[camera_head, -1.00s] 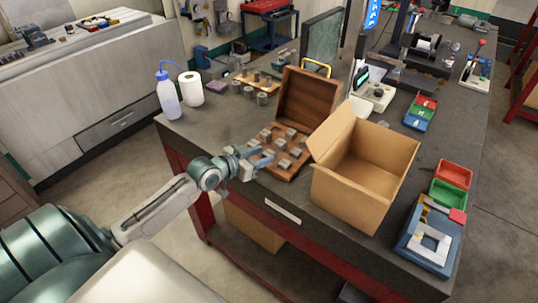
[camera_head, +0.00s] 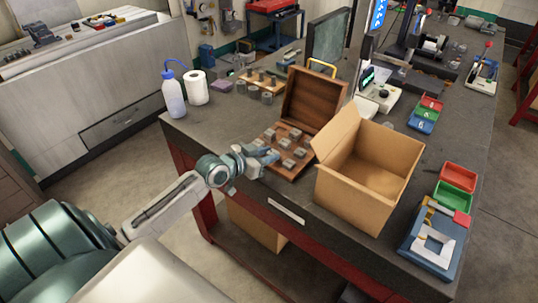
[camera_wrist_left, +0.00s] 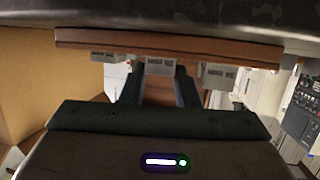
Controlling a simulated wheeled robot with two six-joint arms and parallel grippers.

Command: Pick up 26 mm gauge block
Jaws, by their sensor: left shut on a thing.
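A grey gauge block with printed marking (camera_wrist_left: 160,66) is between my left gripper's fingers in the left wrist view. The marking is too small to read. My left gripper (camera_head: 271,156) is shut on this block at the left front side of the open wooden case (camera_head: 283,178), low over its block tray. The fingers hide most of the held block in the head view. Other grey gauge blocks sit in the case, such as one block (camera_head: 302,152) to the right. Two neighbours show beside the fingers, a right block (camera_wrist_left: 218,72) and a left block (camera_wrist_left: 108,57).
An open cardboard box (camera_head: 340,190) stands close to the right of the case. The raised wooden lid (camera_head: 312,98) is behind the blocks. Metal cylinders (camera_head: 267,97), a wash bottle (camera_head: 173,95) and a paper roll (camera_head: 196,87) stand at the back left. Bench room (camera_head: 215,125) is clear left of the case.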

